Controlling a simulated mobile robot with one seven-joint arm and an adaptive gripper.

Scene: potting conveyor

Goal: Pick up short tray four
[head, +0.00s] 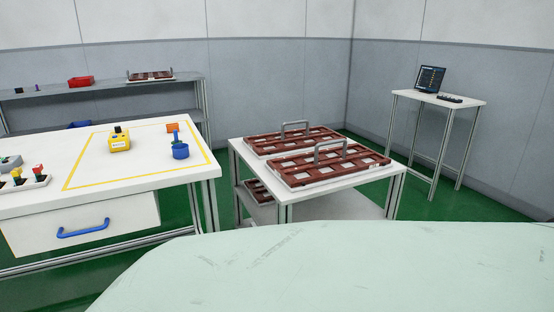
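Two reddish-brown slotted trays lie side by side on top of a white cart (300,198). The nearer tray (297,180) and the farther tray (262,144) each have a grey arched handle standing up. Another brown tray (257,191) lies on the cart's lower shelf, partly hidden by the top and frame. A further brown tray (165,75) with a handle lies on the grey shelf at the back left. I see no readable numbers, so I cannot tell which is short tray four. My gripper is not in view.
A white workbench (50,205) at left carries a yellow device (120,140), a blue cup-like item (180,151) and small coloured parts. Green floor shows between cart and laptop table.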

